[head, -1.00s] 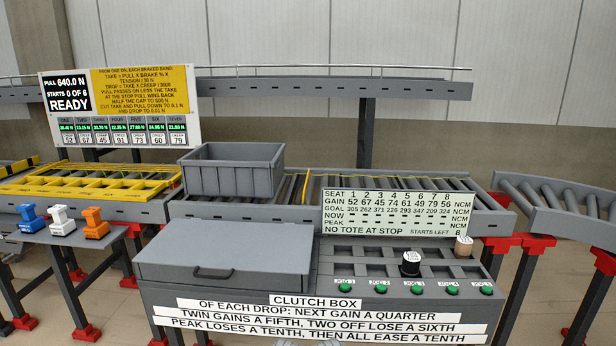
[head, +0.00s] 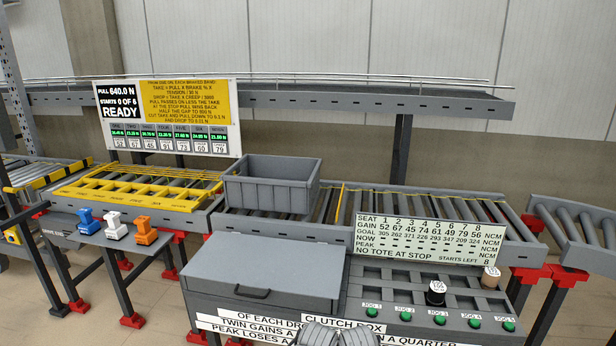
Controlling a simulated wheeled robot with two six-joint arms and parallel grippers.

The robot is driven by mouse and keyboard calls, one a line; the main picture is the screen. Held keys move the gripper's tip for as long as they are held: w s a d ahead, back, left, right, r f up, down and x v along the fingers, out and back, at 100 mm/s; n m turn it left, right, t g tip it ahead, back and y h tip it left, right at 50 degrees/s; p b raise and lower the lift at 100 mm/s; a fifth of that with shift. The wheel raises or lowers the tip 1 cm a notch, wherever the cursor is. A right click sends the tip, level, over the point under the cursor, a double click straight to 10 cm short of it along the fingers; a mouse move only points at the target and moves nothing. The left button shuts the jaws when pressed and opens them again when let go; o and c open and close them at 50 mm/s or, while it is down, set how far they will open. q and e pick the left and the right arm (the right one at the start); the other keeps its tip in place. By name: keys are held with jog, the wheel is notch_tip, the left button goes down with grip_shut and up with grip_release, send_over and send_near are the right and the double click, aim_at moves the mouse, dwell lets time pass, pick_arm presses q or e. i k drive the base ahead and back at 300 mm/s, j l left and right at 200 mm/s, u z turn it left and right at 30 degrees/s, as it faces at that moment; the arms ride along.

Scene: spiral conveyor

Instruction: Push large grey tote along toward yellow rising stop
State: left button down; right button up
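The large grey tote (head: 268,188) is an open, ribbed-sided box. It sits upright on the roller conveyor behind the clutch box, at mid-picture in the head view. A thin yellow bar (head: 340,204) crosses the rollers just right of the tote, with a small gap between them; I cannot tell if it is the rising stop. I cannot make out either gripper. A grey ribbed part (head: 337,335) shows at the bottom edge, and I cannot tell what it is.
The clutch box (head: 265,270) stands in front, with green buttons and a display panel (head: 430,240) reading "NO TOTE AT STOP". A yellow frame (head: 125,195) lies left of the tote. Blue, white and orange items (head: 115,226) stand on a side shelf. Rollers right of the tote look clear.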

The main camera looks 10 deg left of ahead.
aim_at(282, 185)
jog(key=i+j, duration=0.15)
jog(key=i+j+z, duration=0.1)
jog(key=j, duration=0.2)
jog(key=i+j+z, duration=0.15)
jog(key=j+z, duration=0.25)
jog(key=j, duration=0.5)
jog(key=j+z, duration=0.4)
jog(key=j, duration=0.45)
jog(key=k+j+z, duration=0.1)
jog(key=j+z, duration=0.3)
jog(key=j, duration=0.5)
jog(key=j+z, duration=0.15)
jog(key=j, duration=0.25)
jog(key=k+j+z, duration=0.15)
jog(key=j, duration=0.25)
jog(key=j+z, duration=0.15)
jog(key=j, duration=0.2)
jog(key=k+j+z, duration=0.15)
jog(key=j, duration=0.25)
jog(key=k+j+z, duration=0.15)
jog(key=j, duration=0.2)
jog(key=k+j+z, duration=0.15)
jog(key=j, duration=0.2)
jog(key=i, duration=0.05)
